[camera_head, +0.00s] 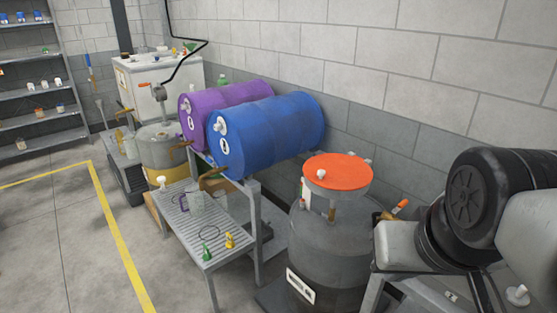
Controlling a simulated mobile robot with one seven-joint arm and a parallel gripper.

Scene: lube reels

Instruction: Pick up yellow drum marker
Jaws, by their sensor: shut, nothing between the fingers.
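A small yellow object (230,240), which looks like the yellow drum marker, stands on the right side of the grey slatted stand (204,264) in front of the blue drum. A small green piece with a dark loop (208,253) is beside it, to the left. A second small yellowish piece with a pale top (161,182) sits at the far left corner of the same stand. Both yellow pieces are too small for me to read their exact shape.
A blue drum (268,135) and a purple drum (196,105) lie on a rack behind the stand. A dark grey drum (337,245) under an orange-topped disc (338,172) stands to the right. Floor at left is clear.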

